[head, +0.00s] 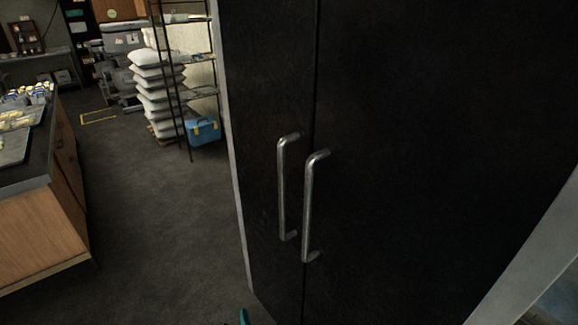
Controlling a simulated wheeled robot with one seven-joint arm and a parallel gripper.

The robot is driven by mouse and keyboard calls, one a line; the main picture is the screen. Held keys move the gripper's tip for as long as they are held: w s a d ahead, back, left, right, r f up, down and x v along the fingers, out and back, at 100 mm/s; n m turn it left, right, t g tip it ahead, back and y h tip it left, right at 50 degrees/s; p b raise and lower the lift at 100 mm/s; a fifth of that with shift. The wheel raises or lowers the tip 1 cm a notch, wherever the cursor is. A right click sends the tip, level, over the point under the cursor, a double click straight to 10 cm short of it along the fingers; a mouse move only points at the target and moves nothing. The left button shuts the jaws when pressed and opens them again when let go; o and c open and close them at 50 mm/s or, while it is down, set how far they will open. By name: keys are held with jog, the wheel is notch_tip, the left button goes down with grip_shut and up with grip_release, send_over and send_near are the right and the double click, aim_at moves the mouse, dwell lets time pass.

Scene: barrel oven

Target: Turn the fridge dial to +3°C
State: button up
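A tall black double-door cabinet, which looks like the fridge (420,120), fills the middle and right of the head view. Its two doors are shut, with a dark seam between them. Two upright metal bar handles stand side by side at the seam, the left handle (282,188) and the right handle (312,208). No dial and no temperature marking show on the visible part of the doors. My gripper cannot be made out. A small teal tip (243,317) shows at the bottom edge, and I cannot tell what it belongs to.
A wooden counter (40,235) with a dark top and trays stands at the left. Dark floor (165,225) lies open between it and the black doors. Further back are stacked white sacks (155,90), a black rack (172,75) and a blue box (203,132).

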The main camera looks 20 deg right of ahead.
jog(key=w+d+r+n+h, duration=0.1)
jog(key=w+r+h, duration=0.3)
jog(key=w+r, duration=1.5)
jog(key=w+d+r+m+h, duration=0.15)
jog(key=w+r, duration=0.35)
jog(key=r, duration=0.6)
jog(key=w+d+r+h, duration=0.1)
jog(key=w+r+h, duration=0.3)
jog(key=r, duration=0.6)
jog(key=s+d+r+m+g+h, duration=0.2)
jog(key=s+r, duration=0.1)
jog(key=r, duration=1.2)
jog(key=s+d+r+m+g+h, duration=0.1)
jog(key=s+r+m+g+h, duration=0.1)
jog(key=r, duration=1.3)
jog(key=s+d+r+m+g+h, duration=0.1)
jog(key=s+d+r+m+g, duration=0.1)
jog(key=s+r, duration=0.7)
jog(key=s+d+r+m+g, duration=0.2)
jog(key=s+r, duration=0.4)
jog(key=r, duration=0.4)
jog(key=x, duration=1)
jog(key=shift+d, duration=0.3)
